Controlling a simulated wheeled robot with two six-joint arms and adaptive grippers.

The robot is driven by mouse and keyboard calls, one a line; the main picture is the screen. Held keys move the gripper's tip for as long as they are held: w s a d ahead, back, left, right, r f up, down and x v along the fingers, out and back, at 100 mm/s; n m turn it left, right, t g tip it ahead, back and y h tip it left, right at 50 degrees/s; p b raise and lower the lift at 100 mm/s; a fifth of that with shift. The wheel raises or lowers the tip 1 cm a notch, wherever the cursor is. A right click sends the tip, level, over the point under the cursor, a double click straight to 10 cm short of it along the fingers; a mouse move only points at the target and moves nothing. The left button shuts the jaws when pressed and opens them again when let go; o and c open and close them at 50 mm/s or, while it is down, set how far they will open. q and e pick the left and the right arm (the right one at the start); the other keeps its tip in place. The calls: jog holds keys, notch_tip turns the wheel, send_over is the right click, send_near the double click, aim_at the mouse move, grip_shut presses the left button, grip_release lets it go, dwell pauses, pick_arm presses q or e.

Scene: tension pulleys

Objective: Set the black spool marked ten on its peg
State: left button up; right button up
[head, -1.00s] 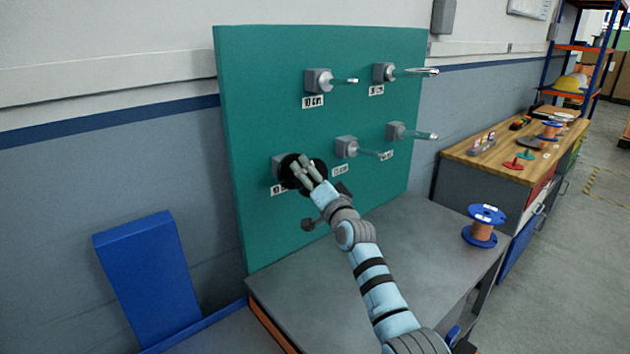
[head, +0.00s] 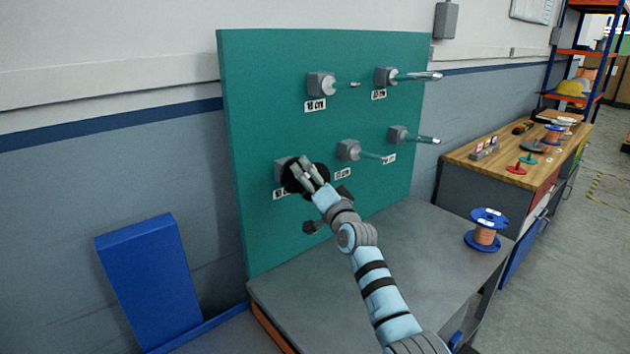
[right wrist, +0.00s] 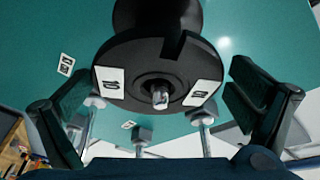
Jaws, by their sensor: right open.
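The black spool (head: 318,190) is at the lower left peg of the green board (head: 262,120), partly hidden behind my right gripper in the head view. In the right wrist view the black spool (right wrist: 140,50) shows its front flange with two white labels, and the metal peg tip (right wrist: 160,97) stands in its centre hole. My right gripper (right wrist: 165,110) is open, its fingers spread on either side of the spool and apart from it. The right gripper also shows in the head view (head: 308,176). My left gripper is not in view.
Several other pegs, such as the lower middle one (head: 350,150), stick out of the board. A blue spool with copper wire (head: 486,230) stands on the grey table (head: 400,265). A wooden bench (head: 480,160) with small parts is at the right.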

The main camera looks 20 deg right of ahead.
jog(key=shift+s, duration=0.2)
jog(key=s+f, duration=0.1)
jog(key=s, duration=1)
jog(key=shift+s+d+f, duration=0.15)
jog(key=shift+s+f, duration=0.05)
jog(key=shift+s, duration=0.1)
